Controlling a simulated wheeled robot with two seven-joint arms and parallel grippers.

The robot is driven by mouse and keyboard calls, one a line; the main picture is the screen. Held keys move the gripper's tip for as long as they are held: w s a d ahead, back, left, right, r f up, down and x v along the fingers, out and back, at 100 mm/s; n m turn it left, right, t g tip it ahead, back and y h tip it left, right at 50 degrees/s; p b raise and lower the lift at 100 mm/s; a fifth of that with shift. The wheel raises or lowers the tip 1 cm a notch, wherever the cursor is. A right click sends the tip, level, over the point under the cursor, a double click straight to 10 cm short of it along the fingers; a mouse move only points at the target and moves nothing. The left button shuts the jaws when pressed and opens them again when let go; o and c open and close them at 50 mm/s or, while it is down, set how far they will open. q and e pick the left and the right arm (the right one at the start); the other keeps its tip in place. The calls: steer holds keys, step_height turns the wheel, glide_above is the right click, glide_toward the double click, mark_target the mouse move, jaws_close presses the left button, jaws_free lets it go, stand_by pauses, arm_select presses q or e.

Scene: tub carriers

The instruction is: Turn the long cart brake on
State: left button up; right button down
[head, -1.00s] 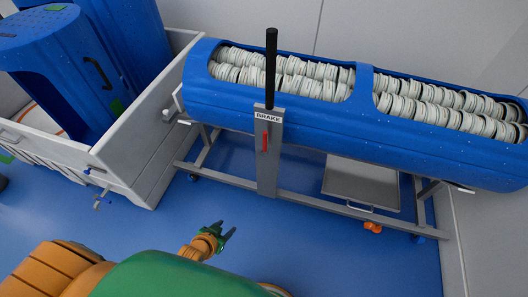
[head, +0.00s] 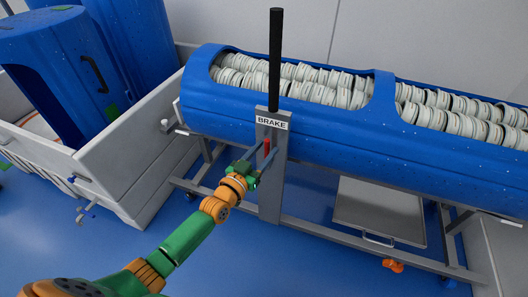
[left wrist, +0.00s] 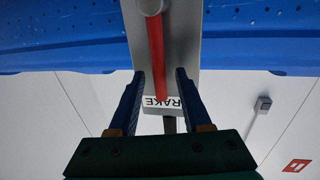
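The long cart is a grey metal frame (head: 325,233) carrying a long blue tub (head: 330,122). On its upright post is a white BRAKE label (head: 272,123), which also shows upside down in the left wrist view (left wrist: 160,102). Below the label is the small red brake lever (head: 267,147). My left gripper (head: 254,163) is open at the post, close to the lever. In the left wrist view, the red lever (left wrist: 156,50) lies between the open fingers (left wrist: 160,74) in the picture. I cannot tell whether they touch it. My right gripper is not in view.
White rolled items (head: 345,92) fill the tub. A black handle (head: 275,60) rises above the post. A grey-walled cart (head: 150,150) with blue containers (head: 55,80) stands at the left. A grey panel (head: 380,210) hangs low under the tub.

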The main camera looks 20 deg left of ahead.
arm_select(q)
jaws_close()
steer(key=shift+f, duration=0.1)
stand_by(1.2)
